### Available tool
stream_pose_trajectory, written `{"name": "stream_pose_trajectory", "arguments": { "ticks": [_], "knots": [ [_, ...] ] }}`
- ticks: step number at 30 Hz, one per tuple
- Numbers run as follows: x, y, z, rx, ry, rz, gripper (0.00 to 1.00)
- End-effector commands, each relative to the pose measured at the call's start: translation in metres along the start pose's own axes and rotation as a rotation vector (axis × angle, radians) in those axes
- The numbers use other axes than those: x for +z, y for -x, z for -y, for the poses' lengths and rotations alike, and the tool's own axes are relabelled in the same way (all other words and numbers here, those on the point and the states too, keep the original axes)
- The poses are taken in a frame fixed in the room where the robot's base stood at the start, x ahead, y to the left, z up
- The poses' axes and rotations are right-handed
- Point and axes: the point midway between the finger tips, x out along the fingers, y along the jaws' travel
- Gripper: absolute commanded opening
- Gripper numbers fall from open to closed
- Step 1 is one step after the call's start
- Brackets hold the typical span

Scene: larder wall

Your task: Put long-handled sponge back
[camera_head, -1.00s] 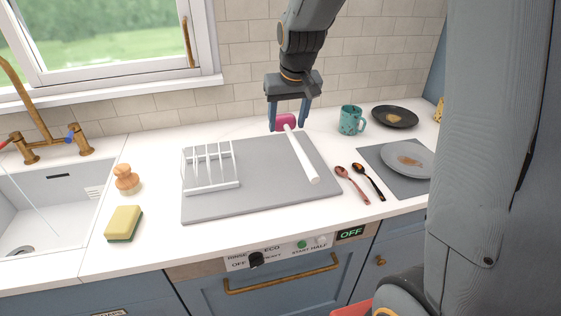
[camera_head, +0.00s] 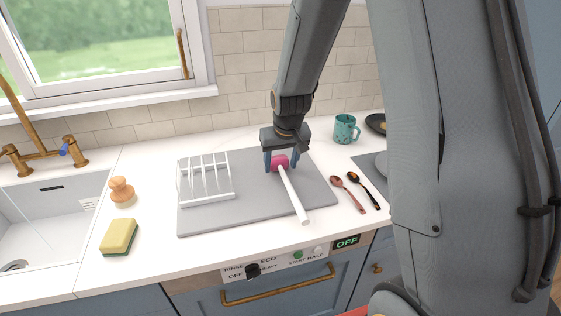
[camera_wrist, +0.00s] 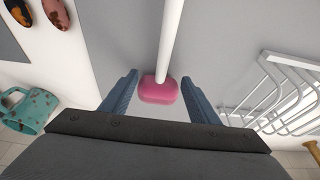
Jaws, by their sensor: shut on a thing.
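The long-handled sponge has a pink head (camera_head: 280,161) and a white handle (camera_head: 293,195). My gripper (camera_head: 281,166) is shut on the pink head, with one blue finger on either side of it. The handle points towards the front, and its end shows across the front edge of the grey mat (camera_head: 245,214). In the wrist view, the pink head (camera_wrist: 158,90) sits between my fingers, and the handle runs up the picture. I cannot tell whether the sponge touches the mat.
A white rack (camera_head: 207,197) stands on the mat's left part. Two spoons (camera_head: 348,194) lie to the right, with a teal mug (camera_head: 345,129) behind. A yellow sponge (camera_head: 119,237) and a wooden brush (camera_head: 122,191) are at the left, beside the sink (camera_head: 40,213).

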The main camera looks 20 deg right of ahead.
Motion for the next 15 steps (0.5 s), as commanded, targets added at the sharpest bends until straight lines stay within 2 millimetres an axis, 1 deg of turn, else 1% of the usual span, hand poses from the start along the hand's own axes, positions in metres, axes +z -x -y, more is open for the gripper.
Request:
{"name": "stream_pose_trajectory", "arguments": {
  "ticks": [10,11,12,14,15],
  "knots": [
    [0.0006,-0.0028,0.0003,0.000,0.000,-0.001,0.10],
    [0.0008,-0.0032,0.0003,0.000,0.000,-0.001,0.57],
    [0.0006,-0.0028,0.0003,0.000,0.001,-0.001,0.64],
    [0.0006,-0.0027,0.0004,0.000,0.001,-0.001,0.74],
    [0.0006,-0.0026,0.0004,0.000,0.001,-0.001,0.74]
  ]
}}
